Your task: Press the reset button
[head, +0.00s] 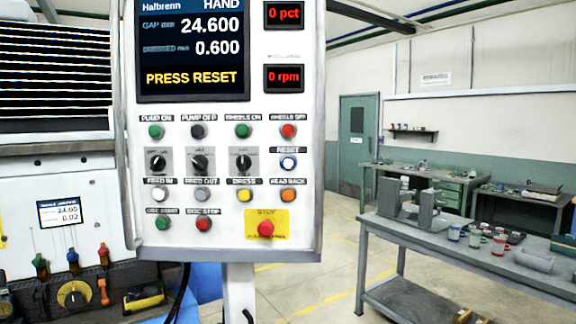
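The panel's screen (193,48) reads HAND, 24.600, 0.600 and PRESS RESET in yellow. My gripper is not in view, and nothing covers the button.
A red stop button (266,229) on a yellow plate sits below the reset button. An orange button (288,195) and a red button (288,130) are close to it. A grey workbench (400,232) with several items stands at right. Floor shows between panel and bench.

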